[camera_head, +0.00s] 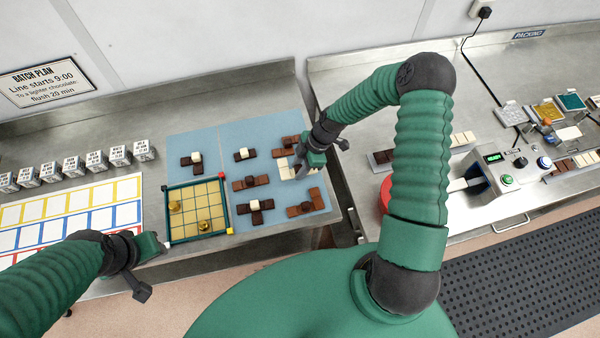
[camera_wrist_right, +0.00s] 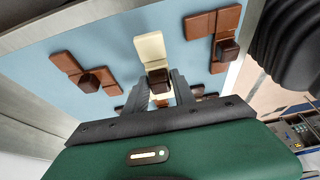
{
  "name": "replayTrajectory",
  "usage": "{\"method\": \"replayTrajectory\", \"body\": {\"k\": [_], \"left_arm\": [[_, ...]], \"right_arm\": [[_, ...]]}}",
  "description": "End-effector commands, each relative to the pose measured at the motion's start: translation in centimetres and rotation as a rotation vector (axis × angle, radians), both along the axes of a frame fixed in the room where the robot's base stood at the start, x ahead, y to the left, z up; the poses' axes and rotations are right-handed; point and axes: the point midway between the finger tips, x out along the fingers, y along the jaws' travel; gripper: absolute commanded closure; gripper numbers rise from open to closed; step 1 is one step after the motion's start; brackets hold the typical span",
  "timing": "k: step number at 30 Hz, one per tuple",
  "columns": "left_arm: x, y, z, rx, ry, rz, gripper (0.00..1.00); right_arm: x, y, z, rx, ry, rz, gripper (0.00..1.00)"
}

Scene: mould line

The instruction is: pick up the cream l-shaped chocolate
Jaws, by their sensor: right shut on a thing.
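The cream l-shaped chocolate (camera_head: 283,165) is near the right edge of the blue mat, partly hidden by my right gripper (camera_head: 300,172). In the right wrist view the cream chocolate (camera_wrist_right: 151,47) shows a dark brown knob on it, and the fingers of my right gripper (camera_wrist_right: 160,88) are shut on this knob. I cannot tell whether the piece is lifted off the mat. My left gripper (camera_head: 163,245) is at the table's front edge, left of the gold grid tray, away from the chocolate; its jaws are too small to read.
Several brown chocolates with knobs lie close by on the blue mat (camera_head: 205,146), including a brown one (camera_head: 290,142) just behind. The gold grid tray (camera_head: 225,207) holds small gold pieces. White labelled cubes (camera_head: 95,160) stand at left. A control box (camera_head: 505,165) stands on the right-hand table.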

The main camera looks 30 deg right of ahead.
Motion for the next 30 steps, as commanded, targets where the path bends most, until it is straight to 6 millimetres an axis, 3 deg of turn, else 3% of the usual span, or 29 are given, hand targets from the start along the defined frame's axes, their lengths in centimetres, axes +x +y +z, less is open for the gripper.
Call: {"method": "replayTrajectory", "body": {"k": [3,8,21,30], "left_arm": [[0.0,0.0,-1.2,0.0,0.0,0.0,0.64],[0.0,0.0,-1.3,0.0,0.0,0.0,0.64],[0.0,0.0,4.2,0.0,0.0,0.0,0.64],[0.0,0.0,4.4,0.0,0.0,0.0,0.64]], "right_arm": [[0.1,-0.3,2.7,-0.002,-0.005,-0.001,1.0],[0.0,-0.3,5.8,0.001,-0.002,-0.002,1.0],[0.0,-0.2,12.8,0.001,0.0,-0.001,1.0],[0.0,-0.2,13.0,0.001,0.001,-0.001,1.0]]}}
